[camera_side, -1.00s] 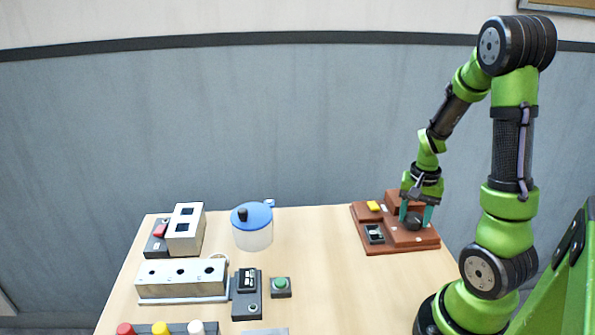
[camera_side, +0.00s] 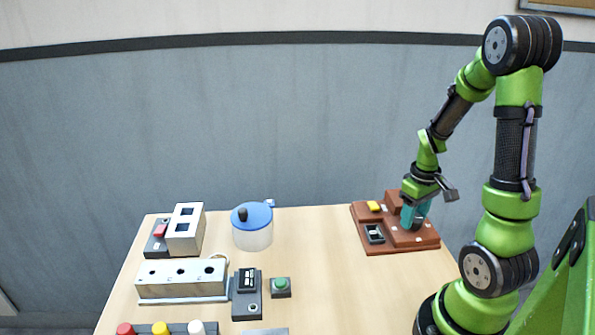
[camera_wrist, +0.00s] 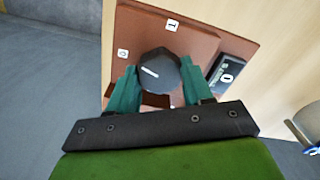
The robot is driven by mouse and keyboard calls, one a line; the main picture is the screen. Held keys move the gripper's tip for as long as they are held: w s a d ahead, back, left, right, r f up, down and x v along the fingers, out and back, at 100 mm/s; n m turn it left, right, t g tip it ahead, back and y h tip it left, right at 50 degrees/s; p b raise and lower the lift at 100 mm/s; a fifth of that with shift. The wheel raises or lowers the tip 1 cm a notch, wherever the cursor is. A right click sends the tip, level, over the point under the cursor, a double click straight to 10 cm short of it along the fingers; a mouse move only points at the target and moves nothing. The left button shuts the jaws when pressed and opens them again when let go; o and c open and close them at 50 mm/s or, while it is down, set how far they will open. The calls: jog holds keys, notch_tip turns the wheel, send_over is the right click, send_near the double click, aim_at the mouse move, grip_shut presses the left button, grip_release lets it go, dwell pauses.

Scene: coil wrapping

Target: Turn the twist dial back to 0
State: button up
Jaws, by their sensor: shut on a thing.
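The twist dial is a dark, many-sided knob (camera_wrist: 158,72) with a white mark on a reddish-brown base (camera_side: 372,247). In the wrist view my gripper (camera_wrist: 159,82) has its two teal fingers on either side of the knob and is shut on it. The white mark slants up and left, roughly toward a small label reading 0 (camera_wrist: 123,53). A second label, which looks like a 1 (camera_wrist: 172,24), is above the knob. A dark display (camera_wrist: 227,75) beside it shows 0. In the side view my gripper (camera_side: 414,216) hides most of the knob.
The base also carries a yellow block (camera_side: 374,206). A blue-lidded pot (camera_side: 252,232), a green button box (camera_side: 281,287), a dark box with a display (camera_side: 247,298) and a white block with holes (camera_side: 180,278) stand to the left. The table between pot and base is clear.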

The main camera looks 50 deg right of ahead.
jog(key=shift+n, duration=1.7)
jog(key=o, duration=1)
jog(key=shift+o, duration=0.2)
notch_tip(320, 180, up, 17)
